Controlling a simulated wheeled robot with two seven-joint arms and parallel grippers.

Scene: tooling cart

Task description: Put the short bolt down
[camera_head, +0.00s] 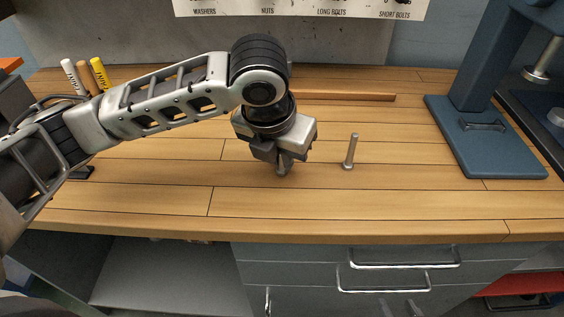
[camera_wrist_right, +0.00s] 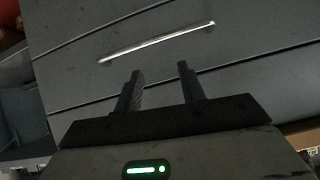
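My left gripper (camera_head: 283,163) points down just over the wooden bench top, left of the standing bolt. A small grey piece, seemingly the short bolt (camera_head: 281,171), shows at its fingertips; the fingers hide most of it. I cannot tell whether it touches the wood. A longer grey bolt (camera_head: 351,150) stands upright on its head on the bench, apart from the gripper. My right gripper (camera_wrist_right: 158,76) is open and empty in the right wrist view, in front of a grey drawer front.
The wooden bench top (camera_head: 420,205) is clear at the front. A blue press (camera_head: 490,140) stands at the right. Markers (camera_head: 98,72) stand at the back left. A wooden strip (camera_head: 345,97) lies at the back. Drawers with a metal handle (camera_wrist_right: 160,40) are below.

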